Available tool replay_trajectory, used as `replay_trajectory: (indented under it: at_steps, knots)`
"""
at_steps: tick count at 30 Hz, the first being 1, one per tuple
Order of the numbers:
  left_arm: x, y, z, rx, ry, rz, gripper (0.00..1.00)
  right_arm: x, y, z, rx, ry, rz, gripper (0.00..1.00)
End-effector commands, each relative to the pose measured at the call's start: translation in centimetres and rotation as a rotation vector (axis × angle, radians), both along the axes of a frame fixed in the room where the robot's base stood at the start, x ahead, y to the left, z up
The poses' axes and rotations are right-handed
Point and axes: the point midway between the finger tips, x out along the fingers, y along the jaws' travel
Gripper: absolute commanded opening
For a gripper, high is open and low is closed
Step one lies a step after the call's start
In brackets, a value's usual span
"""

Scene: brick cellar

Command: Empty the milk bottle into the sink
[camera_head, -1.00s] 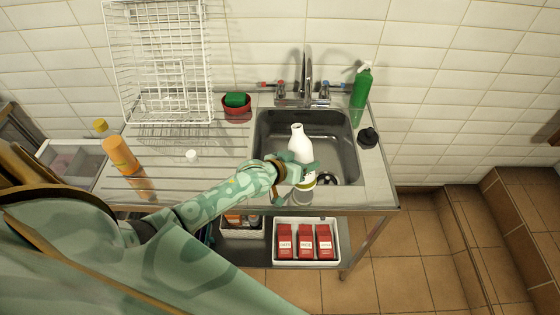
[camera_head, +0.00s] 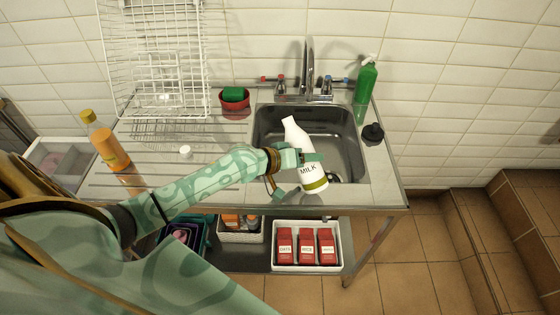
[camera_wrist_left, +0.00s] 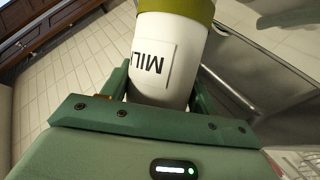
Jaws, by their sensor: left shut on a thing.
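The white milk bottle (camera_head: 306,158) has a MILK label and a green band near its base. It is held over the front of the steel sink (camera_head: 348,142). Its neck leans toward the far left and its base toward the front right. No milk stream shows. My left gripper (camera_head: 298,157) is shut around the bottle's body. The left wrist view shows the bottle (camera_wrist_left: 166,60) between the fingers, its green end at the top edge. The drain is partly hidden behind the bottle. My right gripper is not in view.
The tap (camera_head: 309,72) stands behind the sink. A green spray bottle (camera_head: 365,82) and a black object (camera_head: 372,133) are on the right. A red bowl with a green sponge (camera_head: 235,97), a wire rack (camera_head: 155,65), a small white cap-like piece (camera_head: 186,151) and an orange bottle (camera_head: 108,145) are left.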

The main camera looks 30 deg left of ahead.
Motion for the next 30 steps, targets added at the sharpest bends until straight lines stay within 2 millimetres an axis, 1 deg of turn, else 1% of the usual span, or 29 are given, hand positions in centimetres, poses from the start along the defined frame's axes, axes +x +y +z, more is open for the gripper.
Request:
replay_trajectory:
  at_steps: [3, 6, 10, 19, 30]
  knots:
    - [-0.1, -0.3, -1.0, -0.054, 0.022, 0.001, 0.29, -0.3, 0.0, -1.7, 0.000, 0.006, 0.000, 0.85]
    - [-0.2, -0.6, -1.5, -0.097, 0.041, 0.001, 0.29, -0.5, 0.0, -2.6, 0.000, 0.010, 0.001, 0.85]
    - [-0.3, -0.7, -1.1, -0.115, 0.046, 0.001, 0.29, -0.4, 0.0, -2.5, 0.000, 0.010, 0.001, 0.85]
    - [-0.4, -0.9, -1.6, -0.151, 0.063, 0.000, 0.29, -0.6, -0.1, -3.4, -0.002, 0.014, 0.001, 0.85]
    - [-0.5, -1.1, -1.5, -0.198, 0.080, 0.001, 0.29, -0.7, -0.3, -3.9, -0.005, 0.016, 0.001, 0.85]
